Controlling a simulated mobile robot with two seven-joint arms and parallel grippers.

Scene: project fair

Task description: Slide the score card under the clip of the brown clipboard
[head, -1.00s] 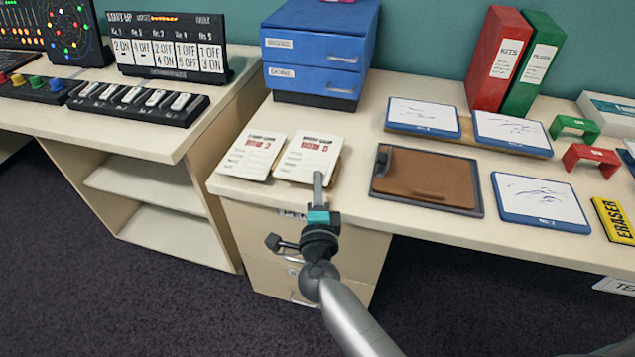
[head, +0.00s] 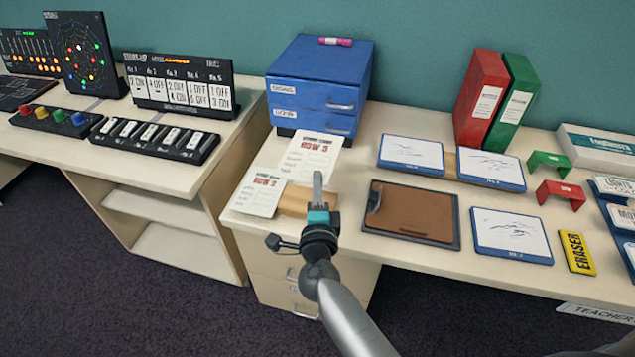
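My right gripper (head: 318,190) points away from me over the front left of the desk, seen from behind. It appears shut on the lower edge of a white score card (head: 308,153) with red "ROW" lettering, which looks lifted above the desk. A second score card (head: 257,194) lies to its left on a light wooden holder (head: 294,204), part of which is bare. The brown clipboard (head: 416,211) lies flat to the right, apart from the gripper, on a dark board. Its dark clip (head: 375,197) is at its left edge. My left gripper is out of view.
Blue drawers (head: 312,72) stand behind the card. Framed whiteboards (head: 511,235) lie behind and right of the clipboard. A yellow eraser (head: 576,252), red (head: 560,193) and green (head: 549,161) brackets, and upright binders (head: 480,97) are farther right.

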